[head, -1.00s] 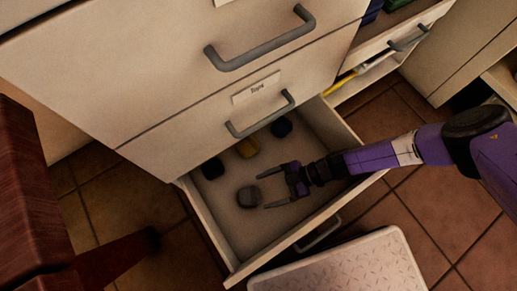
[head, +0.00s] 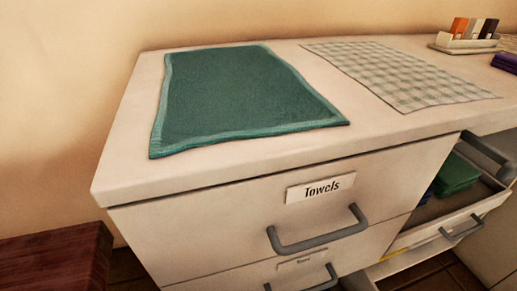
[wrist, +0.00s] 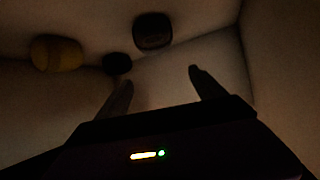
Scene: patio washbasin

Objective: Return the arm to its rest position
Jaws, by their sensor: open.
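My gripper (wrist: 161,77) shows only in the wrist view. Its two fingers are apart with nothing between them. Beyond the fingertips, in a dim pale-walled space that looks like the drawer interior (wrist: 200,58), are a dark grey lump (wrist: 152,31), a smaller black lump (wrist: 117,63) and a yellow lump (wrist: 57,52). None of them visibly touches the fingers. My arm and the open low drawer are out of the head view now.
The head view shows a counter (head: 220,167) with a green towel (head: 245,95) and a checked cloth (head: 400,73). Below is a closed drawer labelled "Towels" (head: 225,215). At the right an open drawer (head: 440,227) holds green folded cloths (head: 458,172). A dark red wooden piece (head: 55,258) stands lower left.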

